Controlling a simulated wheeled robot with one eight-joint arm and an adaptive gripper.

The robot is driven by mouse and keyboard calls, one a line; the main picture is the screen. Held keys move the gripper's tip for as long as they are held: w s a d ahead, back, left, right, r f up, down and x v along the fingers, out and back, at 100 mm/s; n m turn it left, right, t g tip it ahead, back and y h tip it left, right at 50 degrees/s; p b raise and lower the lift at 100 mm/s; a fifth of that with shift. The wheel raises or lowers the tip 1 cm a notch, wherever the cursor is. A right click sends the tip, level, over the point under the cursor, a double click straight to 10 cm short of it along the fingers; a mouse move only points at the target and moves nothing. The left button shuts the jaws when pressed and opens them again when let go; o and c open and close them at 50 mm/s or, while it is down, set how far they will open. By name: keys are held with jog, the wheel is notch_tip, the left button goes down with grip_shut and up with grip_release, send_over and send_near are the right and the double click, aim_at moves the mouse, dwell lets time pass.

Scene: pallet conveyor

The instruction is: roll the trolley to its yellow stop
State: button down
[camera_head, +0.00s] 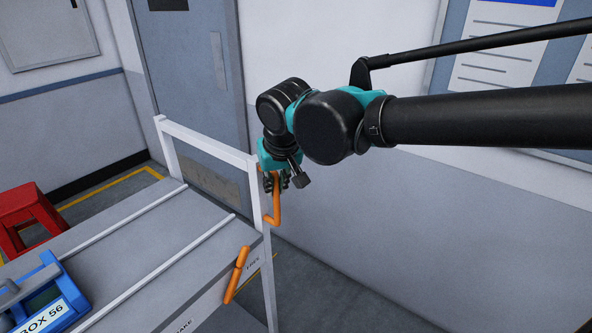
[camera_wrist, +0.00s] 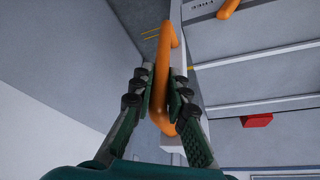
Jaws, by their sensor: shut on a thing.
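The trolley (camera_head: 150,232) is a grey flat deck with a white end frame, at the lower left of the head view. An orange upright handle (camera_head: 276,205) is fixed at its near right corner post. My gripper (camera_head: 272,178) is shut on this handle. In the wrist view the two fingers of my gripper (camera_wrist: 159,92) close on both sides of the orange handle (camera_wrist: 163,60). An orange brake lever (camera_head: 237,275) stands tilted on the trolley's side, by the lettering FREE. Yellow floor lines (camera_head: 118,184) show beyond the trolley; I cannot tell which mark is the stop.
A blue carrier (camera_head: 52,300) marked BOX 56 is on the deck at the lower left. A red stool (camera_head: 28,215) stands beyond the trolley. A grey door (camera_head: 195,90) and wall are close behind. Bare floor shows right of the trolley.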

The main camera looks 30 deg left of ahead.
jog(key=s+a, duration=0.3)
jog(key=s, duration=3.5)
jog(key=shift+s, duration=0.25)
jog(key=c, duration=1.5)
grip_release()
jog(key=shift+s, duration=0.1)
jog(key=shift+r, duration=0.1)
jog(key=v, duration=1.1)
jog(key=shift+s+r, duration=0.1)
jog(key=shift+r, duration=0.3)
